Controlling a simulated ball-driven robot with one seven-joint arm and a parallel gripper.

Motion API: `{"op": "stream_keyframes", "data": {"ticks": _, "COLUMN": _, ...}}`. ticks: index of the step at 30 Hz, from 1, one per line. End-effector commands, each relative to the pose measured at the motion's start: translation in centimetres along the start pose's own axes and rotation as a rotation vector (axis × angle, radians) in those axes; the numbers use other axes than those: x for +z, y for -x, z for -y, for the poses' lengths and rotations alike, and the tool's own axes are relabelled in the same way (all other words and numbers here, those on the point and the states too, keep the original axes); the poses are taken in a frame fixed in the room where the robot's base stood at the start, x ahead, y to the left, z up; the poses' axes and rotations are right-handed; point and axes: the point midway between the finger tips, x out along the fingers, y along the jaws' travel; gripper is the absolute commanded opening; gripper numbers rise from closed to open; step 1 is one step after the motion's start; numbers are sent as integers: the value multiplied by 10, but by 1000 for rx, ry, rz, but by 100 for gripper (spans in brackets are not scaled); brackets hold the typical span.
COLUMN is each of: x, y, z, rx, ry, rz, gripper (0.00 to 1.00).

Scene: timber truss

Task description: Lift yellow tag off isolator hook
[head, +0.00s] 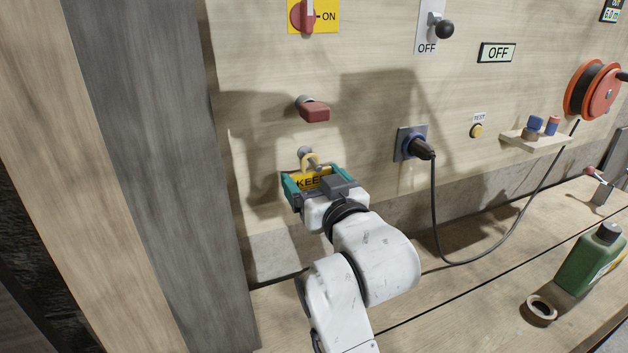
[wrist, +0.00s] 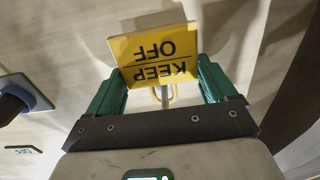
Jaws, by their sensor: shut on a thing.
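The yellow tag (head: 313,182), lettered KEEP OFF, is between the teal fingers of my gripper (head: 318,178). My gripper is shut on its two side edges. In the wrist view the tag (wrist: 155,50) appears upside down, its face toward the camera. Its yellow loop (head: 312,160) shows above my gripper, at the grey isolator hook (head: 304,151) on the wall. In the wrist view the grey peg (wrist: 165,97) shows within or beside the loop. I cannot tell whether the loop bears on the hook. My gripper hides the tag's lower part in the head view.
A red lever (head: 314,113) sticks out just above the hook. A black plug (head: 422,149) with a hanging cable sits in the wall socket to the right. A timber post (head: 150,150) stands to the left. A green bottle (head: 592,258) and tape roll (head: 541,308) rest on the bench.

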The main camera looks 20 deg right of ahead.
Motion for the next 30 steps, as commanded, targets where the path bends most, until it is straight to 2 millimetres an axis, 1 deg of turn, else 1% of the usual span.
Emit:
{"op": "stream_keyframes", "data": {"ticks": 14, "x": -12, "y": 0, "z": 0, "rx": 0, "ry": 0, "rz": 0, "gripper": 36}}
{"op": "stream_keyframes", "data": {"ticks": 25, "x": -12, "y": 0, "z": 0, "rx": 0, "ry": 0, "rz": 0, "gripper": 36}}
{"op": "stream_keyframes", "data": {"ticks": 30, "x": -13, "y": 4, "z": 0, "rx": 0, "ry": 0, "rz": 0, "gripper": 36}}
